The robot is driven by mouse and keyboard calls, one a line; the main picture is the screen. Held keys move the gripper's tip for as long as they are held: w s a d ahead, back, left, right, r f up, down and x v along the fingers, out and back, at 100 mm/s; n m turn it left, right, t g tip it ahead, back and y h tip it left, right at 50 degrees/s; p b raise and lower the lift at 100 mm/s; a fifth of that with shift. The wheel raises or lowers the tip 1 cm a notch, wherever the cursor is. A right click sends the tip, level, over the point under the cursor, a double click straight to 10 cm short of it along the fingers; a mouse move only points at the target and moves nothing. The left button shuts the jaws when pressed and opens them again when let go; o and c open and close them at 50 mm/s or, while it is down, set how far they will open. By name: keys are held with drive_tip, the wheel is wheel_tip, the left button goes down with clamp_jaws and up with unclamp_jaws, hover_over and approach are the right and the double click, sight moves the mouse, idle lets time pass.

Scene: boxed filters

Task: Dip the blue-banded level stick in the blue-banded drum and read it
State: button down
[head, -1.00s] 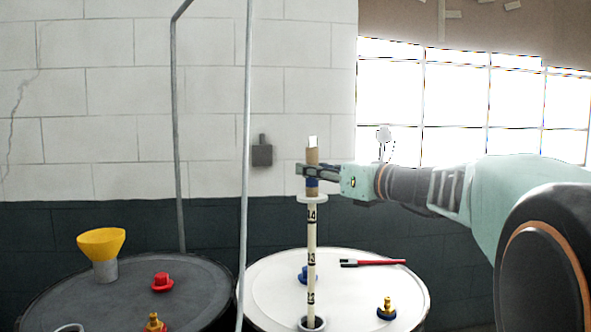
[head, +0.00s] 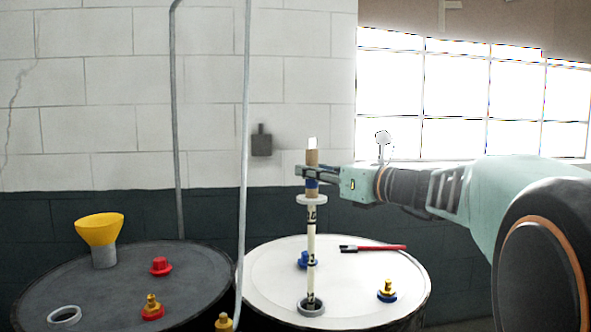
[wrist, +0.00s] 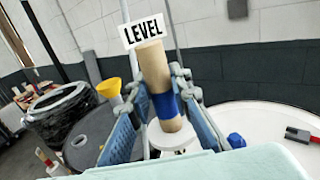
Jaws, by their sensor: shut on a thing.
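The level stick (head: 311,235) stands upright, with a tan handle, blue band, white collar and dark marks on its pale shaft. My gripper (head: 312,174) is shut around the handle at the blue band. In the wrist view, the handle (wrist: 154,70) with its LEVEL tag (wrist: 143,31) sits between my fingers (wrist: 158,112). The shaft's lower end is inside the round opening (head: 311,306) of the white-topped drum (head: 270,275); its tip is hidden. The collar is well above the drum top. A blue cap (head: 303,259) and a blue-based brass fitting (head: 387,291) mark this drum.
A red-handled tool (head: 373,248) lies on the white drum top. The dark drum (head: 100,280) at left carries a yellow funnel (head: 101,230), a red cap (head: 161,266), a red-based brass fitting (head: 152,308) and an open ring (head: 64,317). A thin pipe (head: 245,150) rises between the drums.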

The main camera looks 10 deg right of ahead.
drive_tip(key=shift+f+b, duration=0.95)
drive_tip(key=shift+f, duration=0.6)
drive_tip(key=b, duration=0.6)
hover_over(314, 255)
drive_tip(key=shift+w+a+f, duration=0.1)
drive_tip(key=shift+w+f, duration=0.05)
drive_tip(key=shift+f, duration=1.15)
drive_tip(key=shift+w+a+f, duration=0.1)
drive_tip(key=shift+f, duration=1.2)
drive_tip(key=shift+w+a+f, duration=0.1)
drive_tip(key=shift+w+f, duration=0.05)
drive_tip(key=shift+f, duration=1.25)
drive_tip(key=shift+f+b, duration=3.2)
drive_tip(key=shift+f, duration=0.8)
drive_tip(key=shift+f+b, duration=2.3)
drive_tip(key=shift+f, duration=0.55)
drive_tip(key=shift+r, duration=0.1)
